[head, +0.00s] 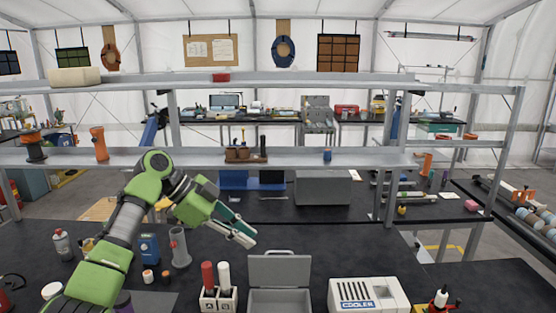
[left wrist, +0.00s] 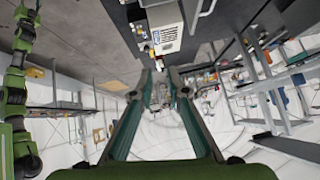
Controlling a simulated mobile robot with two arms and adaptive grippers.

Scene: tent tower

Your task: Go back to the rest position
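My left gripper (head: 246,236) reaches in from the left in the head view, above the dark workbench (head: 300,235). Its fingers point down and to the right, in the air behind and left of the open grey toolbox (head: 280,270). In the left wrist view the two fingers (left wrist: 159,80) stand apart with nothing between them, so it is open and empty. My right gripper does not show in the head view. A green and black arm part of mine stands at the left edge of the left wrist view, with no clear gripper on it.
A white cooler box (head: 368,294) stands right of the toolbox. A holder (head: 218,298) with a red and a white bottle stands left of it. A grey cylinder stand (head: 180,247) is close to my left forearm. A metal shelf (head: 290,157) crosses behind the bench.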

